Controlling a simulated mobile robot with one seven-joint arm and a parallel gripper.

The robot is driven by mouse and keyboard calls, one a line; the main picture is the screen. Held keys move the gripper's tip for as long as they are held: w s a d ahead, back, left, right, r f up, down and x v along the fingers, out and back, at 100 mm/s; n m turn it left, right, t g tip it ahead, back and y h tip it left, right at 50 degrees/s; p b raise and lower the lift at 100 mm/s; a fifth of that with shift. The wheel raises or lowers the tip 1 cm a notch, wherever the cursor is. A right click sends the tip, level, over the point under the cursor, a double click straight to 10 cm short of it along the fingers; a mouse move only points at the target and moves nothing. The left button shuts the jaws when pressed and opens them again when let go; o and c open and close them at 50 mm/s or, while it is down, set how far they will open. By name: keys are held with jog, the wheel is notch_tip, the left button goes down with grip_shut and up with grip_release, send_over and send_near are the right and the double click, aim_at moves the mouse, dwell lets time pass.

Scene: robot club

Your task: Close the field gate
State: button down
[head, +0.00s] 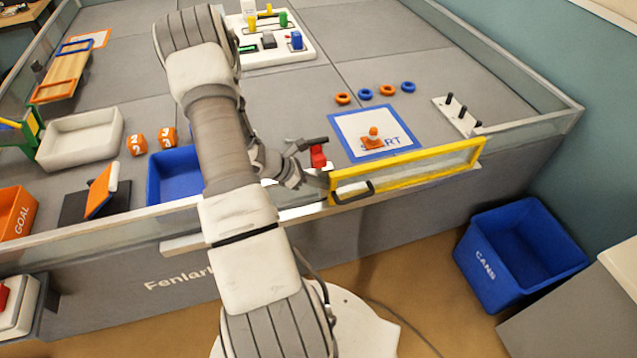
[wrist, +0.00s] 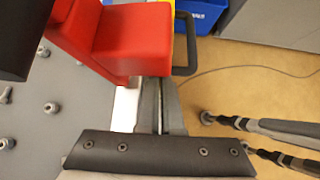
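The field gate (head: 410,170) is a clear panel in a yellow frame on the front edge of the field. It looks roughly in line with the front wall; a small gap at its left end cannot be ruled out. A black handle (head: 353,192) is on its outer face, near its left end; the handle also shows in the wrist view (wrist: 190,45). A red latch block (head: 318,157) with a dark lever stands beside that end. My gripper (head: 322,180) is at the gate's left end, below the latch.
A start mat (head: 345,131) with an orange piece lies behind the gate. A blue bin (head: 185,182) sits inside the wall to the left. A blue cans bin (head: 480,268) stands on the floor at right. Floor before the gate is mostly clear, with a thin cable (wrist: 240,68).

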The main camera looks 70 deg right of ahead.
jog(key=w+a+f+p+v, duration=0.1)
jog(key=f+v, duration=0.1)
jog(key=v, duration=1.1)
jog(key=shift+w+p, duration=0.2)
jog(key=shift+p, duration=0.15)
jog(key=w+a+r+m+t+p, duration=0.1)
jog(key=w+a+r+m+t, duration=0.15)
jog(key=a+r, duration=0.35)
jog(key=w+a+r+m+t+y+p, duration=0.1)
jog(key=w+a+r, duration=0.25)
jog(key=r, duration=0.45)
jog(key=w+a+r+m+t+p, duration=0.1)
jog(key=w+a+r+t, duration=0.15)
jog(key=a+r, duration=0.45)
jog(key=s+a+r+m+t+y+p, duration=0.1)
jog(key=s+a+r+t+y, duration=0.1)
jog(key=a+r, duration=0.6)
jog(key=s+a+r+m+t+y+p, duration=0.2)
jog(key=a+r+t, duration=0.3)
jog(key=a, duration=0.8)
notch_tip(320, 180, up, 4)
jog(key=shift+s+a+f+y, duration=0.1)
jog(key=shift+s+a+y, duration=0.3)
jog(key=shift+s, duration=0.5)
